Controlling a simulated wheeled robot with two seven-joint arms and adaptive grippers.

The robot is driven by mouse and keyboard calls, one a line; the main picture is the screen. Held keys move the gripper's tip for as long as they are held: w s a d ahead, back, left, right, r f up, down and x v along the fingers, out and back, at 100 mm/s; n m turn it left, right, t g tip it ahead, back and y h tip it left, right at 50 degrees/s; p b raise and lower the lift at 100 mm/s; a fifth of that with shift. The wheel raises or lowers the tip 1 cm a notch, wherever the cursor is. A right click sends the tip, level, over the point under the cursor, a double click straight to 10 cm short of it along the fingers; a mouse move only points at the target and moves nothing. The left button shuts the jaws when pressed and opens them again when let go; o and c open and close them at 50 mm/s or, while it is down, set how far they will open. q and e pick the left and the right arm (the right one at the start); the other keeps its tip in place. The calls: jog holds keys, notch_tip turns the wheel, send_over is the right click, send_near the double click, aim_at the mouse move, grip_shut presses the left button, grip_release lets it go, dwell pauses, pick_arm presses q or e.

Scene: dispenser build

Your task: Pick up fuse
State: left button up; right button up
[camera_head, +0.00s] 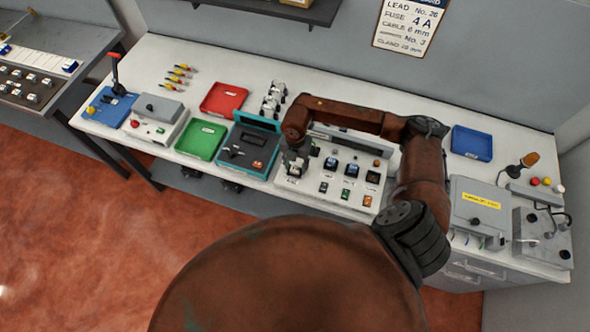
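My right gripper (293,166) points down over the left end of a white dispenser panel (312,184), next to the teal case. It is small and dark here, and I cannot tell whether its fingers are open or shut or hold anything. The panel carries dark square units (351,170) in an upper row and small coloured pieces (346,195) in a lower row. I cannot make out which piece is a fuse. A wall sign (409,24) reads "FUSE 4 A" among other lines. My arm hides part of the panel's back. My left gripper is out of view.
A teal case (251,148), a green tray (200,140) and a red tray (223,99) stand left of the panel. A blue tray (472,143) and a grey box with a yellow label (478,205) stand to the right.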

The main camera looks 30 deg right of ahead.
jog(key=c, duration=0.8)
jog(key=shift+o, duration=0.2)
